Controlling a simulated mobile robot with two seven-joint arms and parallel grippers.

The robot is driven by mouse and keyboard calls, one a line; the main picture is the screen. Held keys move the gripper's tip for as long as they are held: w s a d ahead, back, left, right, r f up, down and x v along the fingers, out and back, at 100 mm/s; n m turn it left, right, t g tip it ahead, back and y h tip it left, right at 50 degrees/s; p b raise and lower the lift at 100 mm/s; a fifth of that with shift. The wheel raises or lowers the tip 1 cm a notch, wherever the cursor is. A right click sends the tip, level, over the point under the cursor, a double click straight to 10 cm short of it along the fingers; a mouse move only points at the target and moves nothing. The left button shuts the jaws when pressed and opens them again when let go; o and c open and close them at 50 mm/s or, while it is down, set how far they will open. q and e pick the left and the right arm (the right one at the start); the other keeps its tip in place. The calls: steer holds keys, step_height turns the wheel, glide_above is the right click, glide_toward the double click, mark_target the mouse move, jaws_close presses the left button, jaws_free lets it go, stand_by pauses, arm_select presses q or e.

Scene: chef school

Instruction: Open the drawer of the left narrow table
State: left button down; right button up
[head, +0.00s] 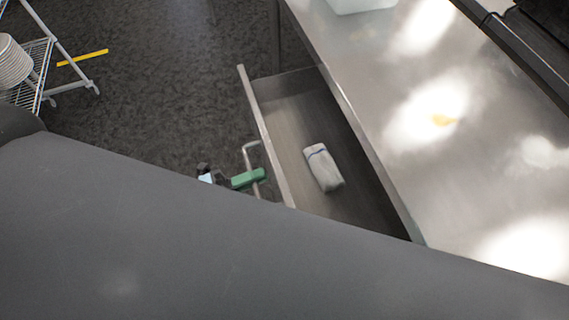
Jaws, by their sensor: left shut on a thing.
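The narrow table (350,45) has a shiny metal top and fills the right side of the head view. Its drawer (290,115) is pulled out to the left, and the inside shows. A light bundle with a dark band (323,167) lies in the drawer. The drawer handle (249,150) is a metal bar on the outer front panel. My left gripper (250,178), with green fingers, is shut on the handle at its near part. The near end of the drawer is hidden behind my own dark body part. My right gripper is not in view.
A white wire rack cart (42,50) with stacked plates (12,62) stands at the upper left. A yellow strip (82,57) lies on the dark floor. A white container (360,4) sits on the tabletop at the top edge. The floor left of the drawer is clear.

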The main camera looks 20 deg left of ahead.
arm_select(q)
steer(key=v, duration=0.3)
steer(key=r+v, duration=0.1)
steer(key=v, duration=0.1)
steer(key=shift+s+a, duration=0.1)
steer(key=shift+a, duration=0.1)
steer(key=c, duration=1.5)
jaws_free()
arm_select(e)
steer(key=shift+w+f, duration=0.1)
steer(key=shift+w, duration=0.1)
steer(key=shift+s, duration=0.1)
arm_select(q)
steer(key=shift+s+a, duration=0.1)
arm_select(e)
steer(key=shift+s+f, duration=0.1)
